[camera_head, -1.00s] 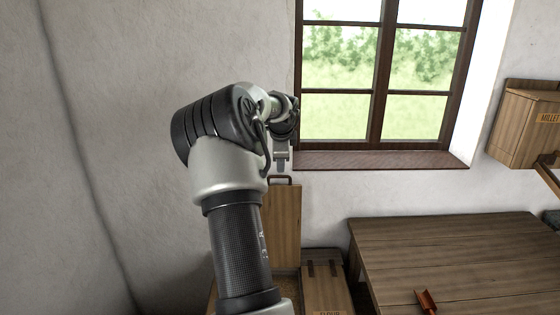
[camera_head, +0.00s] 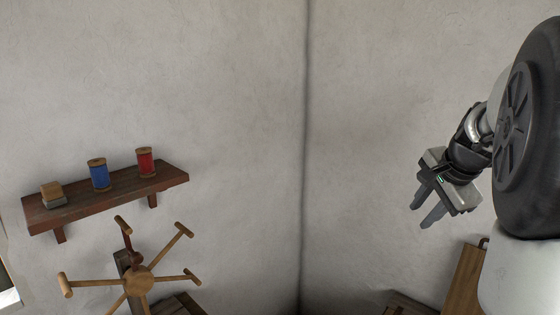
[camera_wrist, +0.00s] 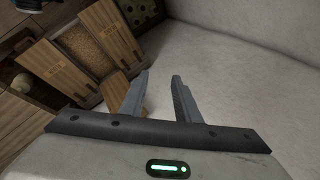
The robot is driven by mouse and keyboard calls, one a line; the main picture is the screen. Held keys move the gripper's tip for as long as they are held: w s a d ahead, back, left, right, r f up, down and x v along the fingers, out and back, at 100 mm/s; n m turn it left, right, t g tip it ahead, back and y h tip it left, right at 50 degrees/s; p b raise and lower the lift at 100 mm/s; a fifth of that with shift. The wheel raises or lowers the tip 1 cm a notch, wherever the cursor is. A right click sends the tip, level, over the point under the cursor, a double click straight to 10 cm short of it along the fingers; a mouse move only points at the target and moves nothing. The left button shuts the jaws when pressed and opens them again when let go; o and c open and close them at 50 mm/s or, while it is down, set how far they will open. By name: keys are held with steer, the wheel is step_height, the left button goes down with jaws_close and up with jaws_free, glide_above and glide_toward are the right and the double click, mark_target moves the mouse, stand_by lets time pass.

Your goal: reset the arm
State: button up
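My gripper (camera_head: 427,213) hangs at the right of the head view, in front of the bare wall, with its fingers pointing down and to the left. In the wrist view my gripper (camera_wrist: 158,88) shows two grey fingers standing apart with nothing held between them. Beyond the fingers is the pale wall.
A dark shelf (camera_head: 110,196) holds a blue spool (camera_head: 99,174), a red spool (camera_head: 146,162) and a small block (camera_head: 53,193). Below is a spoked wooden wheel (camera_head: 138,280). The wrist view shows wooden bins (camera_wrist: 100,45) at upper left. The wall between is clear.

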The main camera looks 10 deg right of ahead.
steer(key=s+a+r+n+y, duration=0.1)
steer(key=s+a+n, duration=0.4)
steer(key=a, duration=0.4)
steer(key=s+a+n, duration=0.4)
steer(key=s+a, duration=0.1)
steer(key=a, duration=0.4)
steer(key=s+a+f+n, duration=0.4)
steer(key=s+a+n, duration=0.3)
steer(key=s, duration=0.3)
steer(key=shift+s+a+n+g, duration=0.2)
steer(key=shift+n+g, duration=0.1)
steer(key=shift+n, duration=0.2)
